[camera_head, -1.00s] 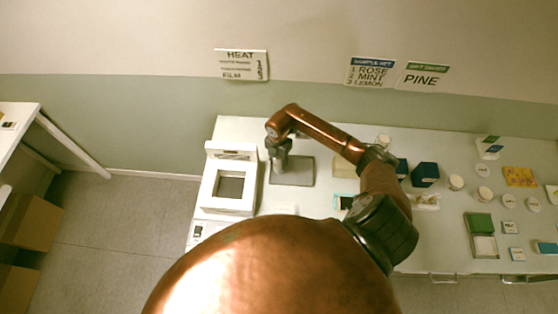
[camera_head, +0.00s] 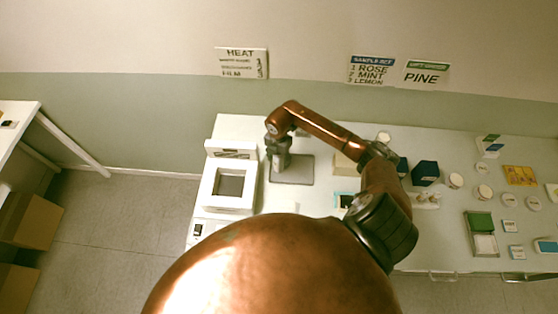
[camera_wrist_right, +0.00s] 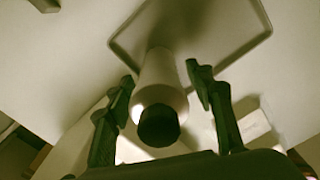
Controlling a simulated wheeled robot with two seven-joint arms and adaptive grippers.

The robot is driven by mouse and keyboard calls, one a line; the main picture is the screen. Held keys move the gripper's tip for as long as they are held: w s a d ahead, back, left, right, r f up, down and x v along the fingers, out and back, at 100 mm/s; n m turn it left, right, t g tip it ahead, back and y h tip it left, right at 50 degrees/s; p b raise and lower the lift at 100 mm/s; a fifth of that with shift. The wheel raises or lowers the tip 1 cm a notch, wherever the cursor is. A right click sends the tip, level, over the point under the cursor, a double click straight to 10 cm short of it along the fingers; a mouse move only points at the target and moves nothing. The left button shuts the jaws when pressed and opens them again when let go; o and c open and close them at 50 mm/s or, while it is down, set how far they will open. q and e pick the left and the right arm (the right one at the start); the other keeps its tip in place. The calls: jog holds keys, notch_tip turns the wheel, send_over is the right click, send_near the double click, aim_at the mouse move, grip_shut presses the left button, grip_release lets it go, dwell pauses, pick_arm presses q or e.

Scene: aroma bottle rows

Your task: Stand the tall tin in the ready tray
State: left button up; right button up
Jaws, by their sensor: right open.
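The tall tin (camera_wrist_right: 160,78), pale with a dark cap, stands between the parted fingers of my right gripper (camera_wrist_right: 160,84) in the right wrist view. Its foot appears to be inside the rim of a grey tray (camera_wrist_right: 242,42). The fingers are open, with a visible gap on each side of the tin. In the head view my right gripper (camera_head: 279,158) is over the left part of the grey tray (camera_head: 298,177). The gripper mostly hides the tin there. My left gripper does not show.
A white framed device (camera_head: 211,191) stands left of the tray. Dark blue boxes (camera_head: 425,173), several round jars and a green-lidded case (camera_head: 479,222) are at the right. My arm hides part of the middle of the table.

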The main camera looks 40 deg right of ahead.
notch_tip(320, 180, up, 11)
jog(key=shift+r+b, duration=0.1)
jog(key=shift+b, duration=1.15)
